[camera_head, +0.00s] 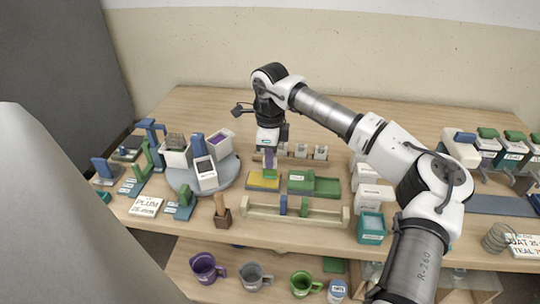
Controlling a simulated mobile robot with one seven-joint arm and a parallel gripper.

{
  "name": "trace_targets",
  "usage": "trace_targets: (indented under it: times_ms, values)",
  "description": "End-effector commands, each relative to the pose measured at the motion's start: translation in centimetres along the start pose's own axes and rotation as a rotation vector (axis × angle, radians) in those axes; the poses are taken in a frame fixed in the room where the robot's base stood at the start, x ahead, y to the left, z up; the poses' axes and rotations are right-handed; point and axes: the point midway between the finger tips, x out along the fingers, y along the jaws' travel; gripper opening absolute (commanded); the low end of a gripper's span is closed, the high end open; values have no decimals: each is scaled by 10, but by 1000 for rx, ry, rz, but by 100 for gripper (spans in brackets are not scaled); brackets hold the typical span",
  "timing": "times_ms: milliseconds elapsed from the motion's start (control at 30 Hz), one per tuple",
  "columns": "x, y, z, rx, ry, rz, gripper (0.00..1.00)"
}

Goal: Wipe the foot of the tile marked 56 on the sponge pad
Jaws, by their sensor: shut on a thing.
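My gripper (269,152) points down over the left-middle of the table, shut on a small upright tile (270,172) with green showing at its lower end. A purple part shows between the jaws and the green. No number on the tile can be read at this size. The sponge pad (258,184), yellow in a dark blue-grey tray, lies directly under the tile. The tile's lower end overlaps the pad's back edge in this view; I cannot tell whether it touches.
A green tray (326,187) lies right of the pad, and a wooden rack (324,216) runs in front. A grey turntable (228,175) with white buckets stands left. Small white-topped pieces (320,152) stand behind. White boxes (368,193) stand right. The table's back is clear.

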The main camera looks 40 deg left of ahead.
Motion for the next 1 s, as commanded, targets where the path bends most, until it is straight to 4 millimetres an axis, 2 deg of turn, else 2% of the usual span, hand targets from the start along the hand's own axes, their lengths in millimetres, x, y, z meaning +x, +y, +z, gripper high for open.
trace_targets:
  times_ms: [1000]
  values:
    - [11, 0, 0, 0, 0, 0, 0]
